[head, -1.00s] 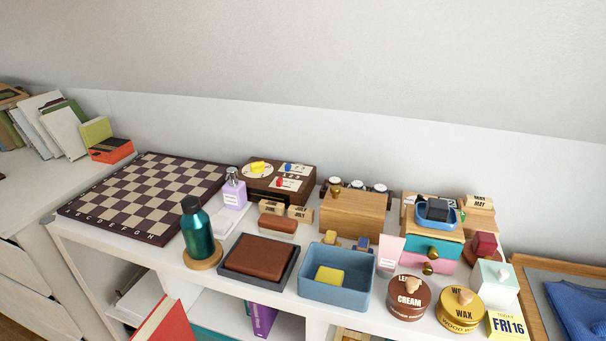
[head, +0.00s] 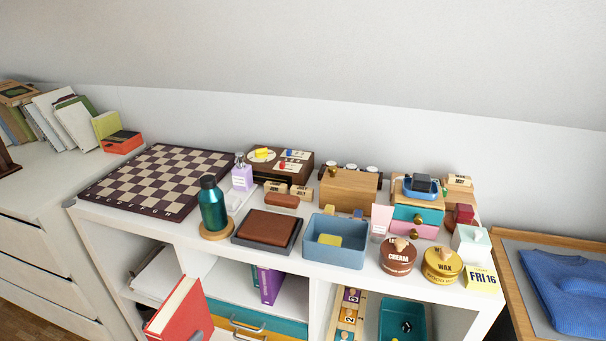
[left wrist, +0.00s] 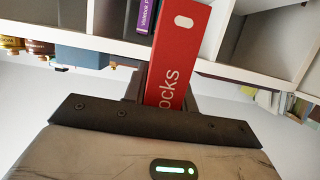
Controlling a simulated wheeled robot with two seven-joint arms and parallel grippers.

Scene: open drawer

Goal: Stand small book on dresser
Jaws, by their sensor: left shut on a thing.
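A red book (head: 175,312) with pale pages stands tilted at the lower left of the head view, in front of the shelf unit. Its red spine, with the letters "ocks", also shows in the left wrist view (left wrist: 180,60). My left gripper (head: 197,336) is shut on the book near its lower end; only a bit of it shows at the bottom edge. The white dresser (head: 45,205) with drawers is at the far left. Its top has a row of leaning books (head: 70,125) at the back. My right gripper is out of view.
An orange box (head: 122,143) ends the book row. A dark brown object (head: 6,160) stands at the dresser's left edge. The dresser top between them is clear. The shelf unit holds a chessboard (head: 155,180), a teal bottle (head: 212,205) and a blue bin (head: 335,250).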

